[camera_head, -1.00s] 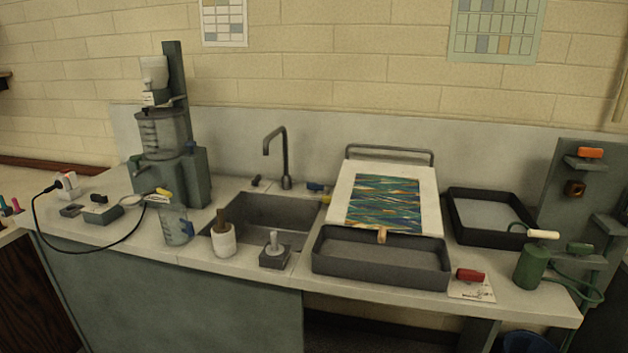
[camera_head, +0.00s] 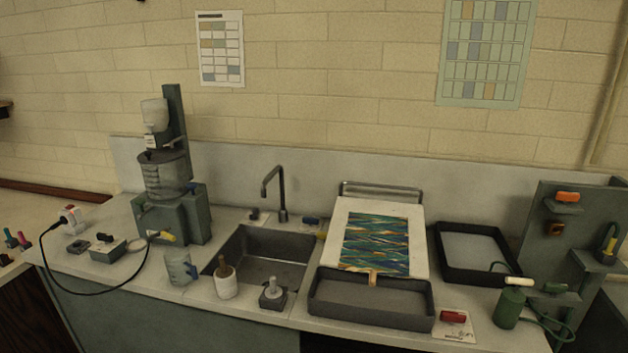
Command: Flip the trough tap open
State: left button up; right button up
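A dark grey gooseneck tap (camera_head: 279,192) stands upright behind the sunken grey sink trough (camera_head: 262,268). A small black lever-like piece (camera_head: 257,216) sits left of its base. A blue-handled piece (camera_head: 311,220) sits to its right, beside a small yellow part (camera_head: 321,235). A separate yellow handle (camera_head: 162,236) is low on the tall grey-green machine (camera_head: 175,215). I cannot tell from the picture which handle works the tap, or whether it is open; no water stream shows. Neither of my grippers is in view.
A beaker (camera_head: 180,267), a white pot (camera_head: 227,284) and a dark block with a knob (camera_head: 273,294) stand along the sink's left and front edges. A marbled sheet (camera_head: 376,243), a dark tray (camera_head: 370,318) and a green pump can (camera_head: 510,304) are to the right.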

aim_at(321, 236)
jog(key=i+j+u, duration=0.25)
jog(key=i+j, duration=0.15)
jog(key=j, duration=0.2)
jog(key=i+j+u, duration=0.25)
jog(key=i+j, duration=0.2)
